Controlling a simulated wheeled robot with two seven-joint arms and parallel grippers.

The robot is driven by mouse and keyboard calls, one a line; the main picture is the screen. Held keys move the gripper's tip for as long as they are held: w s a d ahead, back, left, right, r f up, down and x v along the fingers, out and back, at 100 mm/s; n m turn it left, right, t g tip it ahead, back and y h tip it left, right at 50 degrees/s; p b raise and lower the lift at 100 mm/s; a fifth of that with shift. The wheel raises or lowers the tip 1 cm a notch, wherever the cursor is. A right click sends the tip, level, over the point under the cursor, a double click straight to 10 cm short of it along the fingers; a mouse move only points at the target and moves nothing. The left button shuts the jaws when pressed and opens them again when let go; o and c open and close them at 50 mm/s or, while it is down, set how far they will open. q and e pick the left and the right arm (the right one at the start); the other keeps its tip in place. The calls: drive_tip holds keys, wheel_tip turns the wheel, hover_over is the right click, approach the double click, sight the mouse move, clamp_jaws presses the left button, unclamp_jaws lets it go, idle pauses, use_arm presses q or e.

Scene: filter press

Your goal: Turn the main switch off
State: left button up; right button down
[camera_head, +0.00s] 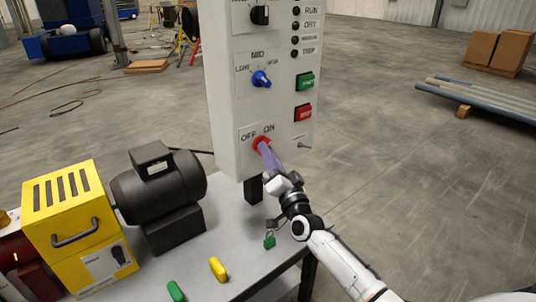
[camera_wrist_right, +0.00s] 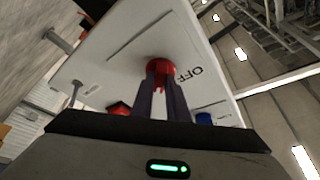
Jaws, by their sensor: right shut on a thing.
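The main switch (camera_head: 260,142) is a red rotary knob low on the front of the grey control panel (camera_head: 226,110), with the labels OFF and ON just above it. My right gripper (camera_head: 266,151) reaches up to it from below right, its purple fingers shut on the knob. In the right wrist view the red knob (camera_wrist_right: 160,68) sits between the two fingertips of my gripper (camera_wrist_right: 162,85), and OFF shows beside it. The fingers cover part of the knob, so I cannot tell which label it points to. My left gripper is out of view.
Above the switch are a blue knob (camera_head: 261,79), a black knob (camera_head: 260,15), a green button (camera_head: 305,82) and a red button (camera_head: 303,112).

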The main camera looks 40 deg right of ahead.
use_arm(q)
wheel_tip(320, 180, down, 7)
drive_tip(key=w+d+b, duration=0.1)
drive_tip(key=b, duration=0.8)
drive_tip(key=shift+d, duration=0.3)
use_arm(e)
drive_tip(key=shift+d+n+g+y, duration=0.2)
drive_tip(key=shift+n+y, duration=1.8)
drive_tip(key=shift+n, duration=2.15)
drive_tip(key=shift+d+n+g+y, duration=0.25)
drive_tip(key=shift+n+y, duration=1.75)
drive_tip(key=shift+n, duration=2.2)
drive_tip(key=shift+d+n+g+y, duration=0.1)
drive_tip(key=shift+d+n+y, duration=0.2)
drive_tip(key=shift+n+y, duration=2.8)
drive_tip(key=shift+n+h, duration=1.1)
drive_tip(key=shift+n, duration=0.15)
drive_tip(key=c, duration=1.7)
unclamp_jaws()
drive_tip(key=shift+s, duration=0.1)
use_arm(q)
drive_tip(key=shift+b, duration=0.35)
use_arm(e)
drive_tip(key=v, duration=1)
